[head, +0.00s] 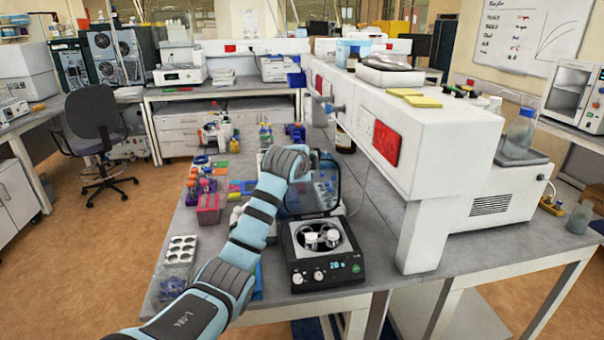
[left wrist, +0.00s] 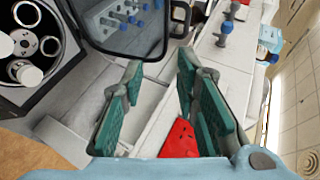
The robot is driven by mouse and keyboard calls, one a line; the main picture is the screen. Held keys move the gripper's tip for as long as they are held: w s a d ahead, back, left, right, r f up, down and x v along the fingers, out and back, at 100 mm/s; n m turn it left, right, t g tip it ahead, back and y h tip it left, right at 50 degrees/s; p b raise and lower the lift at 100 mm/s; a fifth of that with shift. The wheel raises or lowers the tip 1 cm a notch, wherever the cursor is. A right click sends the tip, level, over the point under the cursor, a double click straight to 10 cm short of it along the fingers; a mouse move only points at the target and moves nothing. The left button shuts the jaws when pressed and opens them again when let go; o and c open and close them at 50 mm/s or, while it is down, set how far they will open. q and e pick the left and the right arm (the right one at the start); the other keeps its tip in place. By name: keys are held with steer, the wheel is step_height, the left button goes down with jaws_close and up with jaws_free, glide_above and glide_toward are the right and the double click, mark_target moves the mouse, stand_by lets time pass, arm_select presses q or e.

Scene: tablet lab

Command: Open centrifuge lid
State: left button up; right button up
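The centrifuge (head: 322,268) is a black box on the grey bench, with knobs and a lit display in front. Its lid (head: 298,203), a clear panel in a dark frame, stands raised at the back, so the rotor (head: 320,237) with white-capped tubes is exposed. My left arm reaches past the left side of the lid, and its gripper is mostly hidden near the lid's top in the head view. In the left wrist view my left gripper (left wrist: 160,65) is open and empty, with green pads apart. The lid (left wrist: 98,42) is just beyond the left fingertip; contact is unclear. My right gripper is not in view.
A large white instrument (head: 440,130) with a red panel stands close on the right. A tube rack (head: 180,250), a pink container (head: 208,210) and several small bottles lie left of my arm.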

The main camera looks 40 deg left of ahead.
arm_select(q)
steer(key=s+d, duration=0.2)
steer(key=s, duration=0.3)
steer(key=shift+s+d, duration=0.15)
steer(key=shift+s, duration=0.2)
steer(key=shift+c, duration=0.4)
